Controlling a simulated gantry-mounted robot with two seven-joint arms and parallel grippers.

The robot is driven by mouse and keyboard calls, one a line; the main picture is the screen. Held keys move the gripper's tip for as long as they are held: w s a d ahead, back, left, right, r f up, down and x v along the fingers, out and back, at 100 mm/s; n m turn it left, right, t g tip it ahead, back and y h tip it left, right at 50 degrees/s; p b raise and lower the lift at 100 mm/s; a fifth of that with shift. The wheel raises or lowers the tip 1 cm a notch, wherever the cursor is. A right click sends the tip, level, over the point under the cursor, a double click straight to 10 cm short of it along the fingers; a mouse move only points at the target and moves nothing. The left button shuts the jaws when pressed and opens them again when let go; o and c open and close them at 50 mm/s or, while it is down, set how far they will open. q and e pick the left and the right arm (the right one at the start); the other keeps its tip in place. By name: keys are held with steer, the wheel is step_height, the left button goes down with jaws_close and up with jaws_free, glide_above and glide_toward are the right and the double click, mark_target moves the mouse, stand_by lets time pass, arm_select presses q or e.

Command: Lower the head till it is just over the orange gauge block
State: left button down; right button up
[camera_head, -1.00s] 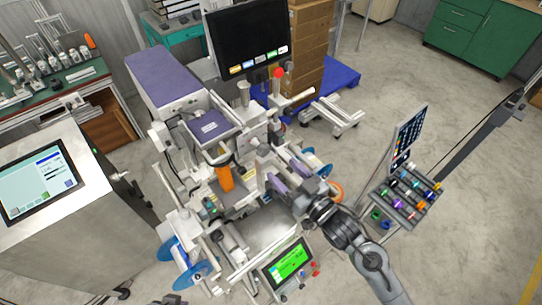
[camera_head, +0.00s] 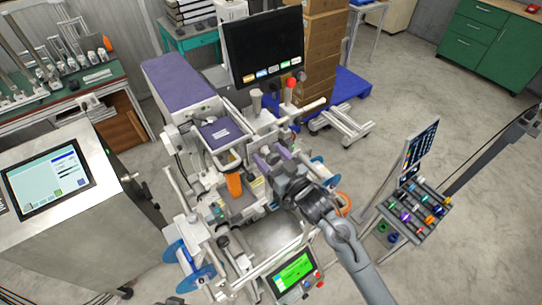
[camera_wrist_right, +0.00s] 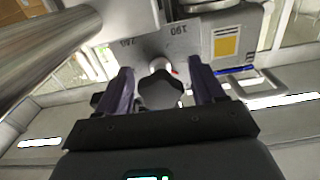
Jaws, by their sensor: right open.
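The orange gauge block (camera_head: 234,184) stands upright in the middle of the machine, below the purple-topped box (camera_head: 221,134). Which part is the head, and the gap between it and the block, I cannot make out. My right gripper (camera_head: 272,158) is to the right of the block, among the machine's parts. In the right wrist view its purple fingers (camera_wrist_right: 160,88) are apart, with a dark lobed knob (camera_wrist_right: 160,90) showing between them. Whether they touch the knob is unclear. My left gripper is not in view.
A grey plate (camera_wrist_right: 190,42) marked with numbers lies beyond the knob, and a metal bar (camera_wrist_right: 45,50) crosses the upper left of the wrist view. A monitor (camera_head: 264,47) stands behind the machine. A green-screened panel (camera_head: 293,272) is in front. A parts rack (camera_head: 415,208) stands right.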

steer(key=c, duration=1)
steer(key=shift+r+n, duration=0.1)
steer(key=shift+n, duration=1.4)
steer(key=shift+c, duration=0.3)
steer(key=o, duration=1.1)
steer(key=shift+c, duration=0.2)
steer(key=shift+s+d, duration=0.45)
steer(key=shift+s, duration=0.1)
steer(key=v, duration=0.9)
steer(key=shift+s+b, duration=0.2)
steer(key=shift+b, duration=0.15)
